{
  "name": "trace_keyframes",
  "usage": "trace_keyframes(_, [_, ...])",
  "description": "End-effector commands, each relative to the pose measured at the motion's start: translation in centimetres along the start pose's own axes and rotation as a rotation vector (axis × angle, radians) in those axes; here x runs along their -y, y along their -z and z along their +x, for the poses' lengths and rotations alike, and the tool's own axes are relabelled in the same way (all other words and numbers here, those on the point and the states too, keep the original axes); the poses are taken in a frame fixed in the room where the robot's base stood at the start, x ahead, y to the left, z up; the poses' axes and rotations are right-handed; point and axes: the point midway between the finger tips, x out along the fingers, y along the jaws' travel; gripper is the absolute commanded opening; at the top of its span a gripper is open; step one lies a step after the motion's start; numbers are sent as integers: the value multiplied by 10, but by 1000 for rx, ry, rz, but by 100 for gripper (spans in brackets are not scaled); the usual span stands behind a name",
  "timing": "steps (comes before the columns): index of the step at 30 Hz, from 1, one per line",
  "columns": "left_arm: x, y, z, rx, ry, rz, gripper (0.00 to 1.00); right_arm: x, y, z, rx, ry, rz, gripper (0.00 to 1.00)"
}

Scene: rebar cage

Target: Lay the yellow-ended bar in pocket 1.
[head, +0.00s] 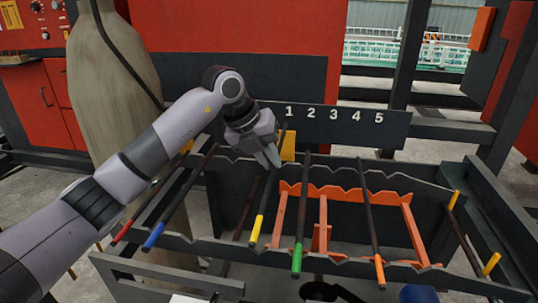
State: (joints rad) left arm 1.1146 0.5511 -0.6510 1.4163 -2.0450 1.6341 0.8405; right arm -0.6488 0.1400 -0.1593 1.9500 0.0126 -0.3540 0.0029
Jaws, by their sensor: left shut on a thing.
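My left gripper (268,155) is shut on the dark yellow-ended bar (267,190), near its far part. The bar's yellow end (257,231) points toward me, over the front notched rail (205,247). I cannot tell whether the bar touches the rail. A board (335,125) behind the rack carries the numbers 1 to 5; the bar's far end lies just below the number 1. The gripper partly hides the rear notched rail (345,168). My right gripper is not in view.
A red-ended bar (150,199) and a blue-ended bar (182,195) lie at the left. A green-ended bar (302,205) and an orange-ended bar (369,210) cross the rack to the right. An orange frame (345,192) stands inside. Yellow-tipped pieces (491,264) are at far right.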

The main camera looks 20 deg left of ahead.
Motion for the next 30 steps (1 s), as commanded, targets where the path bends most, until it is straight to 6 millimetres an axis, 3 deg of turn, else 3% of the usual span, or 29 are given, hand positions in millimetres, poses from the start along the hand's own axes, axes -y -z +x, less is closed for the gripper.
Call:
trace_keyframes(18, [-17, 11, 40, 1, 3, 1, 0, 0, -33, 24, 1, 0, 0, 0])
trace_keyframes(30, [-23, 14, 53, 3, 2, 0, 0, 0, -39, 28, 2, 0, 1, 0])
